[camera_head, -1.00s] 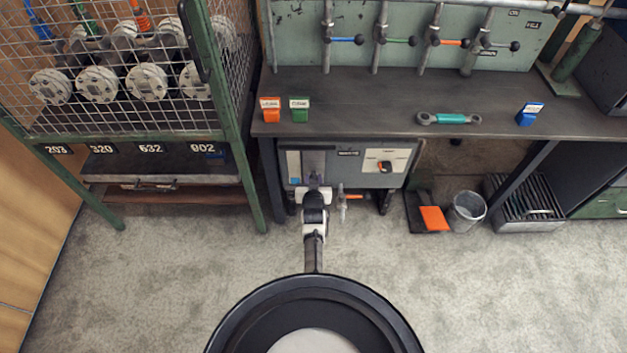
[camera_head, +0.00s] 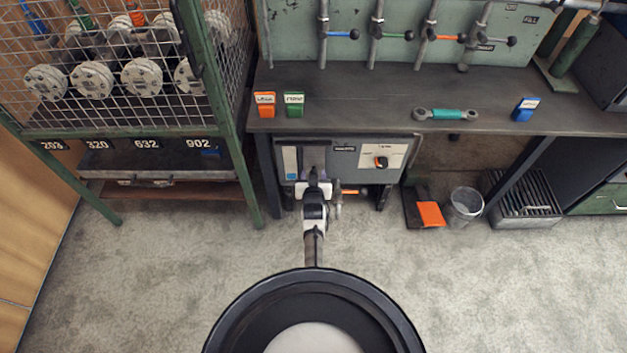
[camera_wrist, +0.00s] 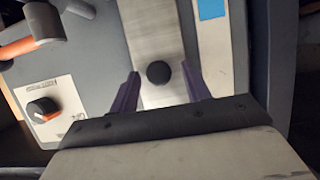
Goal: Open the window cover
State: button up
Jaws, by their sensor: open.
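The window cover (camera_wrist: 150,32) is a brushed metal plate with a round black knob (camera_wrist: 159,73) on the front of a grey box. In the head view the cover (camera_head: 314,158) is partly hidden by my gripper (camera_head: 314,182). In the wrist view my gripper (camera_wrist: 161,77) is open, with one dark purple finger on each side of the knob. The knob sits between the fingertips with a gap on both sides. Whether any finger touches the plate cannot be told.
The box (camera_head: 345,152) hangs under the workbench (camera_head: 390,90) and has an orange-marked dial (camera_head: 381,162). A pale strip with a blue patch (camera_wrist: 211,9) is beside the cover. A bucket (camera_head: 465,206) stands right; a caged rack (camera_head: 140,134) stands left. The floor in front is clear.

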jog(key=p+v, duration=0.1)
jog(key=v, duration=1.2)
jog(key=shift+s+r, duration=0.15)
jog(key=shift+s, duration=0.15)
